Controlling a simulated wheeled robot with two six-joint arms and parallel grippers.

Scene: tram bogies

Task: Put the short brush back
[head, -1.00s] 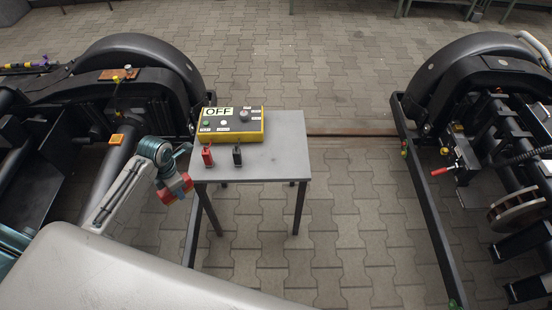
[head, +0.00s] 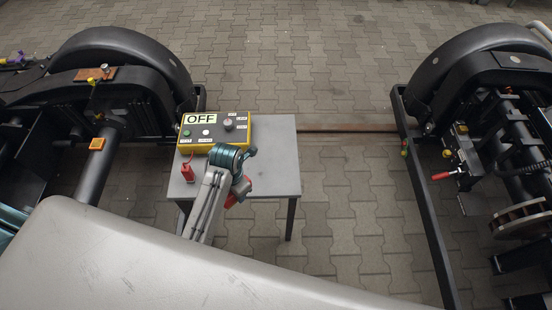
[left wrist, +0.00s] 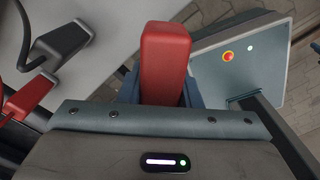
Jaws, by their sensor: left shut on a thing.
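My left gripper (head: 238,190) is over the front of the small grey table (head: 275,165). In the left wrist view its fingers (left wrist: 163,92) are shut on a red block-shaped thing (left wrist: 166,50). I see no bristles on it, so I cannot tell whether it is the short brush. In the head view only small red parts of it show beside the wrist. My right gripper is in neither current view.
A yellow control box (head: 215,146) with an OFF sign stands on the table. A red plug-like piece (head: 187,173) is in front of it. A black piece (left wrist: 62,42) with a cable shows in the left wrist view. Bogies (head: 125,62) flank the table; the table's right side is clear.

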